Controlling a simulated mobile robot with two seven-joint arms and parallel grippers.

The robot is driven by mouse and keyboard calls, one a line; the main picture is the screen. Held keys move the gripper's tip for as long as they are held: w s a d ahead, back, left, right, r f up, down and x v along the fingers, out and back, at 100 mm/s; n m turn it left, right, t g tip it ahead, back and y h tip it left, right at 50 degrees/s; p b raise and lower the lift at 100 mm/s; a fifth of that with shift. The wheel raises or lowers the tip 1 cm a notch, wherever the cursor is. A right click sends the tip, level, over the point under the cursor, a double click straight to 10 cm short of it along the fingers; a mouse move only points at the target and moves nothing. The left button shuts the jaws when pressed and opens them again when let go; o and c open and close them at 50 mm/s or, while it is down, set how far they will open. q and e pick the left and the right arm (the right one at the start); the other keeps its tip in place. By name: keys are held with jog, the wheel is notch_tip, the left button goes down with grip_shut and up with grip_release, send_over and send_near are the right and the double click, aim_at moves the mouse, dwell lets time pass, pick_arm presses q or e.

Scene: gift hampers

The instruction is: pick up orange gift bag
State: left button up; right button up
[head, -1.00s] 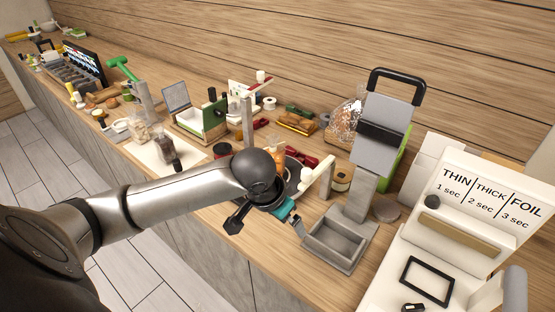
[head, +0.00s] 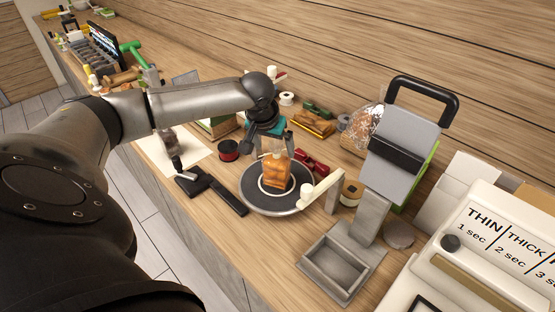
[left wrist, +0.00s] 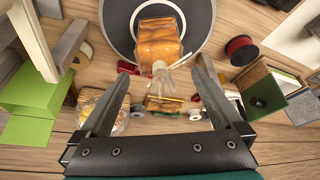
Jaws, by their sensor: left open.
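The orange gift bag (head: 276,174) stands upright on a round dark turntable (head: 248,197) with a pale ring. Its clear gathered top points up towards my gripper. My left gripper (head: 273,147) is open and empty just above and behind the bag, pointing down. In the left wrist view the bag (left wrist: 157,42) lies beyond the open fingertips (left wrist: 162,68), with its gathered top reaching between them. The fingers do not visibly touch the bag. My right gripper is not in view.
A grey stand with a tray (head: 334,265) and a white sealer (head: 482,250) stand to the right. A pale arm-like post (head: 322,190) rises beside the turntable. A black tool (head: 228,197) and a red-black spool (head: 228,150) lie left. Red items (head: 310,163) lie close behind.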

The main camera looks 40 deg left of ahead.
aim_at(276, 157)
pick_arm(q)
jog(key=shift+x, duration=3.55)
jog(key=shift+s, duration=0.1)
jog(key=c, duration=1.2)
